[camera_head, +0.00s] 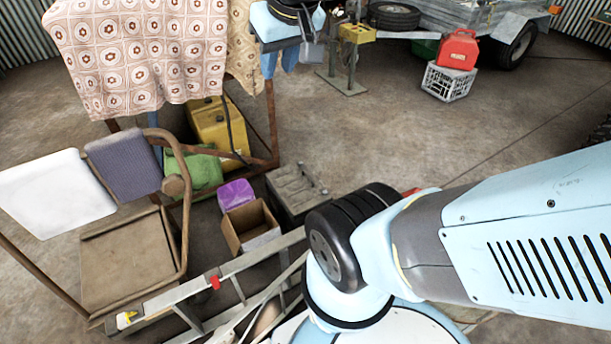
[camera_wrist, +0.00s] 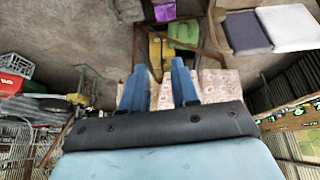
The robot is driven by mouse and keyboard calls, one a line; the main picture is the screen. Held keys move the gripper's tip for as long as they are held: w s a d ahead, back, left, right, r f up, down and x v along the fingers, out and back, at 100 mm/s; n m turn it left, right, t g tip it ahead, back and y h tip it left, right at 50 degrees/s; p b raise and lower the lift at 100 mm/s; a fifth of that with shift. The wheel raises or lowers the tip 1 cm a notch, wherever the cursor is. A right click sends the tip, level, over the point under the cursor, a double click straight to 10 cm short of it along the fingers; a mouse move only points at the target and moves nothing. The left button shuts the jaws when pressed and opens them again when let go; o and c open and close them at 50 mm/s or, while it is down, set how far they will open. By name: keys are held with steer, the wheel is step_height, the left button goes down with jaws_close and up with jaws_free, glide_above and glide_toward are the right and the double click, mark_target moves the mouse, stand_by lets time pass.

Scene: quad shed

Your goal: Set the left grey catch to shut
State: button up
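I cannot make out a grey catch with certainty in either view. My gripper (camera_wrist: 160,72) shows two blue fingers in the wrist view, spread apart with nothing between them. In the wrist view, the yellow cans (camera_wrist: 156,50) and patterned cloth (camera_wrist: 221,84) lie beyond the fingers. In the head view, my gripper (camera_head: 280,63) hangs at the top, to the right of the cloth (camera_head: 140,45); its fingers are small there and partly hidden by my wrist.
A folding chair (camera_head: 125,255) stands at left, by a ladder (camera_head: 215,310). A red jerrycan (camera_head: 458,50) stands on a white crate (camera_head: 447,82). Floor at centre right is clear.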

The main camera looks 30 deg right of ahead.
steer(key=o, duration=0.4)
steer(key=shift+g+h, duration=0.3)
steer(key=shift+h, duration=0.2)
steer(key=w+d, duration=0.1)
steer(key=w, duration=0.2)
steer(key=w+d+f, duration=0.1)
steer(key=w, duration=0.3)
steer(key=w+d, duration=0.2)
steer(key=w, duration=0.1)
steer(key=shift+w+f, duration=0.3)
steer(key=shift+f, duration=0.1)
steer(key=shift+c, duration=0.2)
steer(key=w+d+f, duration=0.5)
steer(key=w+d, duration=0.1)
steer(key=w, duration=0.4)
steer(key=g, duration=0.1)
glide_above(325, 191)
steer(key=w+a, duration=0.1)
steer(key=a, duration=0.3)
step_height(325, 191, down, 42)
steer(key=s+d+f+y, duration=0.15)
steer(key=s+f, duration=0.25)
steer(key=f, duration=0.9)
steer(key=s+d+f, duration=0.2)
steer(key=s+f, duration=0.1)
steer(key=f, duration=1)
steer(key=x, duration=1.3)
steer(key=shift+w+d+f, duration=0.25)
steer(key=shift+w+d, duration=0.05)
steer(key=shift+d, duration=0.1)
